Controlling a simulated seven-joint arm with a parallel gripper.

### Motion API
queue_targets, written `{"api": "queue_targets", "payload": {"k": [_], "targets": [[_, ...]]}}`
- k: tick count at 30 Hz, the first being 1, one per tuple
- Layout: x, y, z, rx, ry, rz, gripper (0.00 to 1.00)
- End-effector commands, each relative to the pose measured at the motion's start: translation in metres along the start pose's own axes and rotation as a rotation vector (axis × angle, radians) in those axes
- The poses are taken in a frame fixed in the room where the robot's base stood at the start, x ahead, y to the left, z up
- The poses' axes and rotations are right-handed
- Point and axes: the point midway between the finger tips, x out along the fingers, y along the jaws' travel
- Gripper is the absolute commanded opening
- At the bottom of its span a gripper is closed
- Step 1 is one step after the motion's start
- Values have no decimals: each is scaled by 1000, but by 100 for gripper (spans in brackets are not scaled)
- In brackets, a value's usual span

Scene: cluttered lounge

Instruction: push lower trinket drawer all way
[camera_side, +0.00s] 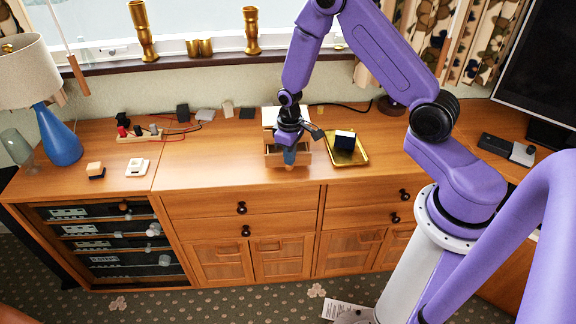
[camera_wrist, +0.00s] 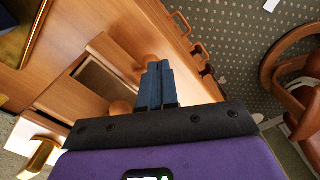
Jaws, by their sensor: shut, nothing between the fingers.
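The small wooden trinket box (camera_side: 273,115) with a pale top stands on the sideboard, partly behind my gripper. Its lower drawer (camera_side: 272,160) is pulled out toward the front edge, and its open inside shows. In the wrist view the open drawer (camera_wrist: 97,80) lies left of my fingers, with a round wooden knob near them. My gripper (camera_side: 290,158) is shut and empty, pointing down in front of the drawer front. It also shows in the wrist view (camera_wrist: 157,82), its blue fingers together. Whether the fingertips touch the drawer or knob I cannot tell.
A gold tray (camera_side: 346,158) with a dark-and-white block (camera_side: 345,140) lies right of the box. Cables and small electrical parts lie on the left, near a blue lamp (camera_side: 58,135). The sideboard top (camera_side: 215,160) left of the box is clear.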

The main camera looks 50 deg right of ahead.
Motion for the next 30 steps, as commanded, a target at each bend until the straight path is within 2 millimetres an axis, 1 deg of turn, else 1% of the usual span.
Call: {"api": "queue_targets", "payload": {"k": [6, 18, 30], "targets": [[-16, 0, -1, -1, 2, 0, 0], [-41, 0, 0, 0, 2, 0, 0], [-45, -1, 0, -2, 1, 0, 0]]}}
